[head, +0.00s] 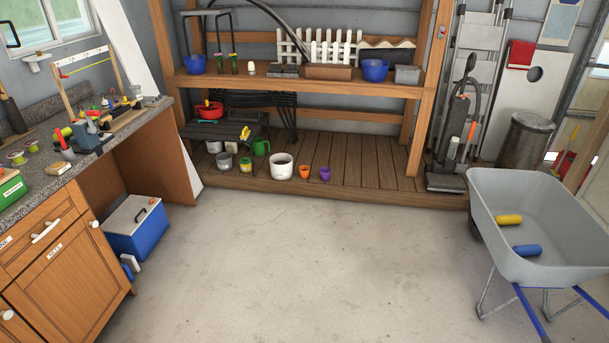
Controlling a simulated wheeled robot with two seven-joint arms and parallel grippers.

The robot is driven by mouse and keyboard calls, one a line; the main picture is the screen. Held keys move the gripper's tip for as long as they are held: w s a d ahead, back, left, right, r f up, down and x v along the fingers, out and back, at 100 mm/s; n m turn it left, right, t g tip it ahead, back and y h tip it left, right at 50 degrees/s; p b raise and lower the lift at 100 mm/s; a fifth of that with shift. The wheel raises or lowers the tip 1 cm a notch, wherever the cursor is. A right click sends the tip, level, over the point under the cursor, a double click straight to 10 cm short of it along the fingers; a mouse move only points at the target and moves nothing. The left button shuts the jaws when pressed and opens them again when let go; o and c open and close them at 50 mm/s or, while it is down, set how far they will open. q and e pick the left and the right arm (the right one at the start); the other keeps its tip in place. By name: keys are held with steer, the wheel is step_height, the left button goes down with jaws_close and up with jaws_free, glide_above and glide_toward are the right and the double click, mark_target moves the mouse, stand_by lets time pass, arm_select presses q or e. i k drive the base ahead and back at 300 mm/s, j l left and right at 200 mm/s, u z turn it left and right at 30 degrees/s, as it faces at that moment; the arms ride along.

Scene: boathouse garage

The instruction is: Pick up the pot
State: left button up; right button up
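Several pot-like vessels stand on and under the wooden shelf unit across the room. On its low plank deck are a white pot (282,167), a small orange pot (304,172) and a small purple pot (325,174), side by side and upright. Blue bowl-shaped pots stand on the upper shelf, one at the left (195,64) and one at the right (375,70). I cannot tell which one the task names. Neither of my grippers is in view.
The concrete floor (290,260) before the shelf is clear. A wooden counter (60,250) with tools stands at left, a blue cooler (137,227) beside it. A grey wheelbarrow (570,215) stands at right. A green watering can (261,147) is on the deck.

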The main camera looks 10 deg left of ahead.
mark_target(305, 172)
steer(key=i, duration=2.55)
steer(key=i+l+u, duration=0.15)
steer(key=i, duration=0.4)
steer(key=i+l+u, duration=0.2)
steer(key=i, duration=0.35)
steer(key=i+l+u, duration=0.15)
steer(key=i, duration=0.4)
